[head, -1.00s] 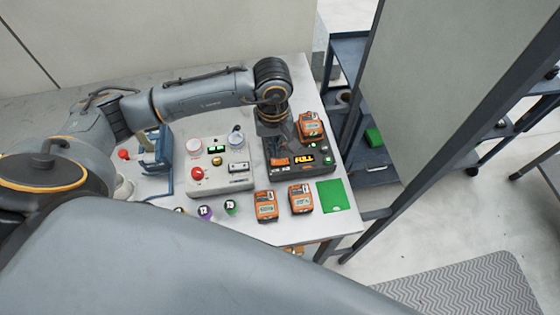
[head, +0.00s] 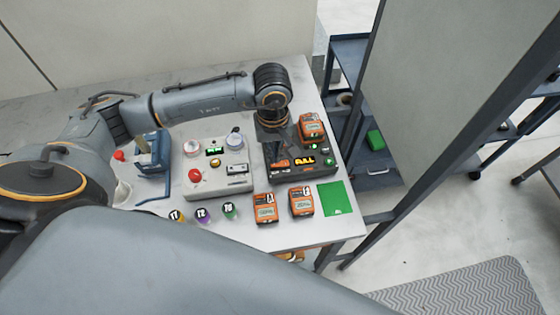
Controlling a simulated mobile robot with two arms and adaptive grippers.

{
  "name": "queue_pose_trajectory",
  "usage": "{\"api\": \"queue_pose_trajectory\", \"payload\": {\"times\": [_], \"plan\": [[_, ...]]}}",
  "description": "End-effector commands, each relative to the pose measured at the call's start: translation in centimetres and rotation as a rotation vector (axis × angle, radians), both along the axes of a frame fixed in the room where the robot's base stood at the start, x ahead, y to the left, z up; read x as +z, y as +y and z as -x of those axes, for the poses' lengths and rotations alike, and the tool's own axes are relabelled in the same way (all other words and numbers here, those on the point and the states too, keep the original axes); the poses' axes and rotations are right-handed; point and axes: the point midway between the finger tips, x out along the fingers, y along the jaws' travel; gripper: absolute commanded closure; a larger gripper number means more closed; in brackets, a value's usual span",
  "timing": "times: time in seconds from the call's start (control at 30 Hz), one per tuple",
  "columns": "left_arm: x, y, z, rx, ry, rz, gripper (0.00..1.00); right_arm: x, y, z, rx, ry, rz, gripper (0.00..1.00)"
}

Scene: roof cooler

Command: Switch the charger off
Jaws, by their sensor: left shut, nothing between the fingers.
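The charger (head: 313,174) is a dark, low box at the right part of the table. Its front carries an orange-lit display (head: 304,161) that seems to read FULL, a small green light and an orange part (head: 280,163) at the left that may be its switch. An orange battery pack (head: 311,127) sits at its back right. My left gripper (head: 274,148) points down over the charger's left side, shut and empty. Its fingertips are hard to make out against the dark box, so I cannot tell if they touch it. My right gripper is out of view.
Two orange packs (head: 265,208) (head: 301,201) and a green mat (head: 335,198) lie in front of the charger. A light control box (head: 218,178) with a red button stands left of it. Several small numbered items line the front. A blue tool (head: 153,155) is further left.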

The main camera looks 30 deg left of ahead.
Motion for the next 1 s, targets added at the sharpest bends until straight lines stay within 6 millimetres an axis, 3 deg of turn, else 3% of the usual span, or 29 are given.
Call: {"api": "queue_pose_trajectory", "payload": {"times": [1.0], "plan": [[-0.55, 0.0, 0.0, 0.0, 0.0, 0.0, 1.0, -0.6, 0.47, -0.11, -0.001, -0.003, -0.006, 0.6]]}}
